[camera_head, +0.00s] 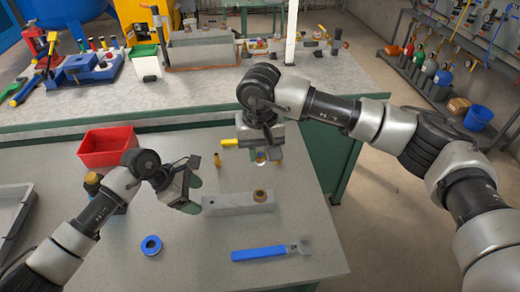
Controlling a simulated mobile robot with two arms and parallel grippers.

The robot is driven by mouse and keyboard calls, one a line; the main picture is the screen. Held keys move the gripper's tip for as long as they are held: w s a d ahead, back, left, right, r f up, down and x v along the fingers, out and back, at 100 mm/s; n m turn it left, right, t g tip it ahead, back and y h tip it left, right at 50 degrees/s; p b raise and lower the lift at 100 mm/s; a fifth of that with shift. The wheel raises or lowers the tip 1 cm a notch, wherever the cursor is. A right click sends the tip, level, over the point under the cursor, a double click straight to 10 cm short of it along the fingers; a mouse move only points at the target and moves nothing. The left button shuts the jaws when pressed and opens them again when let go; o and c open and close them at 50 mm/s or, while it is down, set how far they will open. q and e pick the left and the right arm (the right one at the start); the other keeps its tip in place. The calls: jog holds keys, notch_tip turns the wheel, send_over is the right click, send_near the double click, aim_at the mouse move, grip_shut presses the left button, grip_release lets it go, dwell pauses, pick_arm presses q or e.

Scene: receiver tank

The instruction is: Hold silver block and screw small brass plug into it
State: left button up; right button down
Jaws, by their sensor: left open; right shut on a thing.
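The silver block (225,205) lies on the near grey table, with a brass fitting (260,195) on its top toward the right end. My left gripper (192,196) is open at the block's left end; I cannot tell whether its fingers touch it. My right gripper (262,155) is above and behind the block, pointing down. It is shut on a small brass piece, probably the small brass plug, mostly hidden by the fingers. Another small brass part (217,159) stands on the table left of the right gripper.
A blue-handled wrench (262,254) and a blue ring (151,245) lie in front. A red bin (104,148) stands at the back left, a grey tray (12,217) at the left edge. A cluttered bench is behind.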

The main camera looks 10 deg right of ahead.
aim_at(208, 203)
pick_arm(q)
jog(key=b+x, duration=0.3)
jog(key=x, duration=0.2)
jog(key=shift+b, duration=0.3)
jog(key=c, duration=1.3)
